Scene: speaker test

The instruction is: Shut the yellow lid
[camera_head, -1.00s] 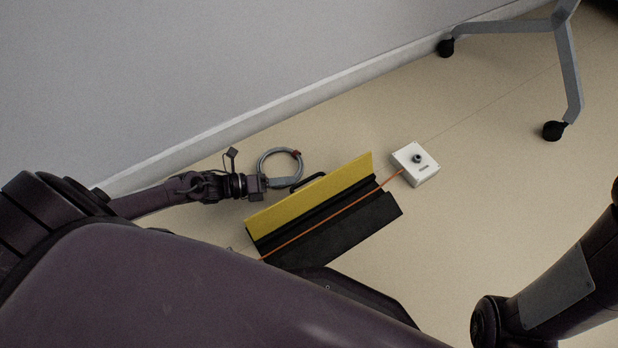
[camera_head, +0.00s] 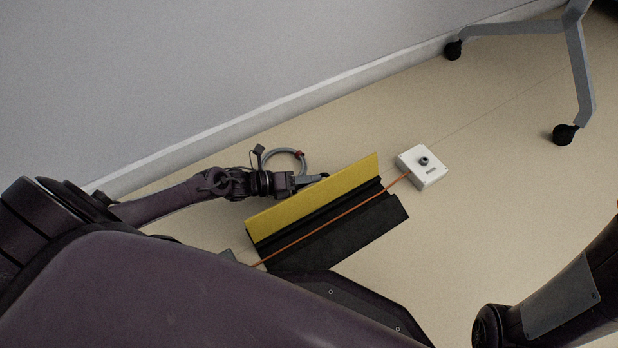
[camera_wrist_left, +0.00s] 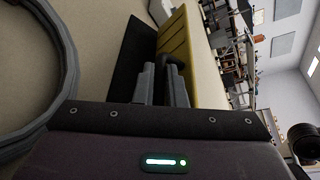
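The yellow lid (camera_head: 318,198) stands raised along the far side of a black cable ramp (camera_head: 362,226); an orange cable (camera_head: 335,217) lies in its open channel. My left gripper (camera_head: 308,182) is at the lid's far side, close behind it. In the left wrist view, the two fingers (camera_wrist_left: 160,84) are close together with a narrow gap, beside the yellow lid (camera_wrist_left: 184,52). A black handle-like part (camera_wrist_left: 173,62) shows by the fingertips; whether they hold it is hidden. My right gripper is out of view; only part of that arm shows at lower right.
A white box (camera_head: 422,168) with a dark knob sits at the ramp's far right end. A grey cable coil (camera_head: 290,156) lies behind my left gripper near the wall. A wheeled stand (camera_head: 575,70) is at upper right.

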